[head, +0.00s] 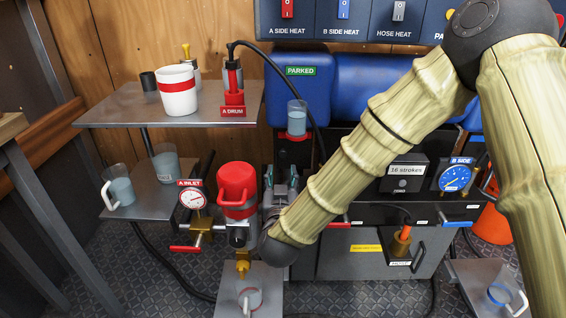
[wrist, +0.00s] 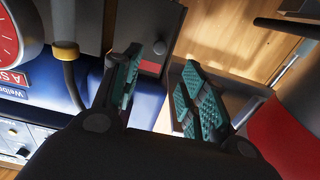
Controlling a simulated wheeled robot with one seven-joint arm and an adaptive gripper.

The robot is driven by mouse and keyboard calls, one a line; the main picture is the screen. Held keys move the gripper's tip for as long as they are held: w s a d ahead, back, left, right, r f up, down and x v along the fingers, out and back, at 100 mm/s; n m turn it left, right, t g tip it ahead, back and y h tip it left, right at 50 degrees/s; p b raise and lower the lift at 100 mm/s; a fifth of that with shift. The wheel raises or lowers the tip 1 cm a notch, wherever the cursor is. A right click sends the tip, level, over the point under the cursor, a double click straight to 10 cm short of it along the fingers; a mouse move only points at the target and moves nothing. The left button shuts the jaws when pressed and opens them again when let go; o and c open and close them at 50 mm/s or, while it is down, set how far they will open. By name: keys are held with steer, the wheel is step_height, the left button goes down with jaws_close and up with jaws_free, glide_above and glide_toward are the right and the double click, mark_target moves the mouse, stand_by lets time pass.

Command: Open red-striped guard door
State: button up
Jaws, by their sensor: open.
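My gripper (head: 281,176) is open and empty in the head view, left of centre, just right of the red-topped pump (head: 236,180). Its two teal-padded fingers also show apart in the wrist view (wrist: 162,62). I cannot pick out a red-striped guard door for certain. A dark panel (head: 294,156) with a red strip along its top stands behind the gripper, below a small cup, and my arm hides part of the cabinet beside it. In the wrist view a dark grey panel (wrist: 150,45) with a small red spot lies beyond the fingertips, with no contact visible.
A grey shelf (head: 110,116) at upper left holds a red-banded white mug (head: 177,92). The A inlet gauge (head: 194,199) and a red-handled valve (head: 187,247) are left of the pump. A black hose (head: 305,95) hangs above the gripper. A cup (head: 250,299) stands below.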

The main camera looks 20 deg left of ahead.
mark_target(283, 155)
steer(key=b+x, duration=0.2)
steer(key=x, duration=0.8)
steer(key=shift+f, duration=0.1)
jaws_close()
